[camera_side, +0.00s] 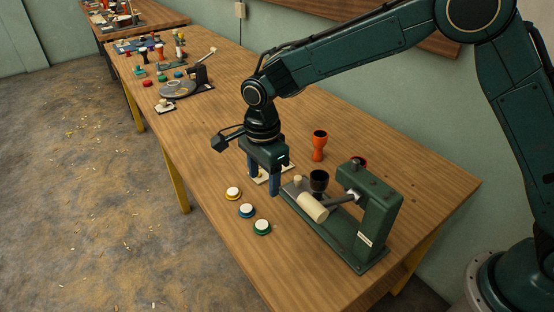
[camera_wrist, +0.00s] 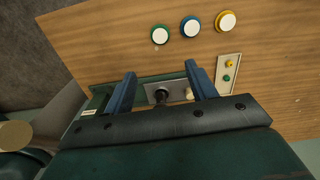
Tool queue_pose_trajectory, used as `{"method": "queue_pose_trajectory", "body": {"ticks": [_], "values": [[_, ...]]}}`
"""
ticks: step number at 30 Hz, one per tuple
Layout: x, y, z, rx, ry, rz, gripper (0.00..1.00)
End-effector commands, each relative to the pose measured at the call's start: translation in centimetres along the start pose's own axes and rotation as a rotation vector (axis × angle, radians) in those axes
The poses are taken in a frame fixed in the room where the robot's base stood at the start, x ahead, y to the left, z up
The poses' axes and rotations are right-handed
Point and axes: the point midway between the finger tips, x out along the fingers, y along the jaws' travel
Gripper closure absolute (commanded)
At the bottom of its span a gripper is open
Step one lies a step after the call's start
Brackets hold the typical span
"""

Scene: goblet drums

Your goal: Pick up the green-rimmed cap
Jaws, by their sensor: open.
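The green-rimmed cap (camera_side: 262,227) has a white top and lies flat on the wooden table, nearest the front of a row of three caps. It also shows in the wrist view (camera_wrist: 160,35), beyond my fingertips. A blue-rimmed cap (camera_side: 246,210) and a yellow-rimmed cap (camera_side: 233,193) lie beside it, further back along the row. My gripper (camera_side: 263,190) points down above the table, behind and clear of the caps. Its two blue fingers are apart with nothing between them, as the wrist view also shows (camera_wrist: 160,73). Nothing hides the green-rimmed cap.
A green machine (camera_side: 378,210) with a cream cylinder (camera_side: 312,207) and a dark cup (camera_side: 318,182) stands to the right of my gripper. An orange goblet drum (camera_side: 319,146) stands behind. A pale plate with coloured buttons (camera_wrist: 229,75) lies nearby.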

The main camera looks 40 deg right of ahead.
Motion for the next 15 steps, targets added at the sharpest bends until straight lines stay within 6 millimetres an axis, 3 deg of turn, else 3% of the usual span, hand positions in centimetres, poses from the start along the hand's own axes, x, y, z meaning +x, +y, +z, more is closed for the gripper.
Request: {"method": "queue_pose_trajectory", "body": {"ticks": [15], "values": [[2.1, -0.2, 0.7, 0.038, 0.005, 0.012, 0.43]]}}
